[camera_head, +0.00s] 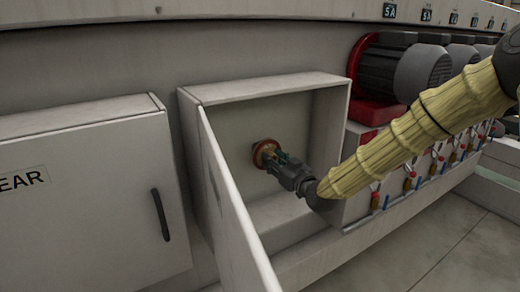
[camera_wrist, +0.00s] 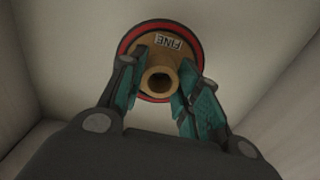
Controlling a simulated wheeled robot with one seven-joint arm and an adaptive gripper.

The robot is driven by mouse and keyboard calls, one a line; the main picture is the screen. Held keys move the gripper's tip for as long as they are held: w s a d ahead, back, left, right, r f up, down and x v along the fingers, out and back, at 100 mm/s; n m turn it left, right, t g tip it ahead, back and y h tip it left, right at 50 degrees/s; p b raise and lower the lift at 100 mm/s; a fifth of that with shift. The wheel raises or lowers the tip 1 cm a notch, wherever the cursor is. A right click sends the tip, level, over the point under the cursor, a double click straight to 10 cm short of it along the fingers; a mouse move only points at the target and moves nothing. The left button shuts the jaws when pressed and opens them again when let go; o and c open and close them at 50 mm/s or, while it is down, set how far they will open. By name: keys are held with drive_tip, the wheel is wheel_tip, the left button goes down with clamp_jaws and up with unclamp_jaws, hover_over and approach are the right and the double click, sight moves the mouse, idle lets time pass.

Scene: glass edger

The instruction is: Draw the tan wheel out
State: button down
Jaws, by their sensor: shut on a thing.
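The tan wheel (camera_wrist: 160,54) has a red rim, a hollow hub toward me and a label reading "FINE" upside down in the wrist view. In the head view the wheel (camera_head: 264,152) is at the back wall inside the open box (camera_head: 240,90). My gripper (camera_head: 281,161) reaches into the box from the right. In the wrist view its teal fingers (camera_wrist: 159,85) are shut on the wheel's hub, one on each side. Whether the wheel touches the back wall cannot be told.
The box's door (camera_head: 232,215) stands open on the left, toward the camera. A closed cabinet (camera_head: 85,190) with a black handle is farther left. Grey motors (camera_head: 420,72) and a row of small valves (camera_head: 410,180) are on the right. The floor (camera_head: 440,250) in front is clear.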

drive_tip(key=shift+v, duration=2.3)
drive_tip(key=shift+s, duration=0.1)
drive_tip(key=b+v, duration=0.1)
drive_tip(key=v, duration=0.9)
